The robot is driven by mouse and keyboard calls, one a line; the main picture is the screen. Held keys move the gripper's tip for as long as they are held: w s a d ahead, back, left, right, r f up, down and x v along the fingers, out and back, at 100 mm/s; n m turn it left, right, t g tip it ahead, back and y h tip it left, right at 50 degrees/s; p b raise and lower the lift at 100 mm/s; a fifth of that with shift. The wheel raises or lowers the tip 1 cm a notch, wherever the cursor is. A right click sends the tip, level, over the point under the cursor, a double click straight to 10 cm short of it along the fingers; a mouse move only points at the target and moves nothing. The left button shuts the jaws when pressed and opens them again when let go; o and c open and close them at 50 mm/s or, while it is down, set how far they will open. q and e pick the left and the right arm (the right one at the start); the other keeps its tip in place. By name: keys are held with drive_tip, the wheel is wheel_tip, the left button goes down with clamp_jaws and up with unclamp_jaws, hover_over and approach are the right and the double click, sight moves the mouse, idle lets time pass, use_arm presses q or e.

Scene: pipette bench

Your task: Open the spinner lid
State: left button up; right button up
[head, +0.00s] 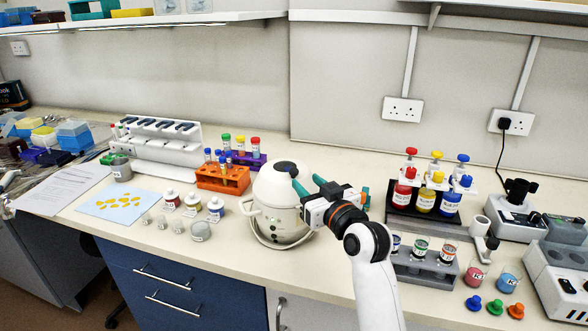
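The spinner (272,207) is a white, rounded machine with a domed lid and a dark patch on top. It stands near the front edge of the bench, and its lid looks closed. My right gripper (311,184) has teal fingers and is at the right side of the spinner's upper part, close to the lid. The fingers are apart with nothing seen between them. I cannot tell whether a fingertip touches the lid. The gripper and my arm hide part of the spinner's right side. My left gripper is not in view.
An orange tube rack (222,180) stands left of the spinner, with small labelled jars (193,204) in front of it. The bench behind the spinner is fairly clear.

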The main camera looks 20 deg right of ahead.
sight(296, 172)
drive_tip(key=w, duration=0.3)
drive_tip(key=w+a, duration=0.1)
drive_tip(key=w, duration=0.3)
drive_tip(key=shift+w+a+p, duration=0.15)
drive_tip(key=shift+a+p, duration=0.05)
drive_tip(key=shift+p, duration=0.2)
clamp_jaws()
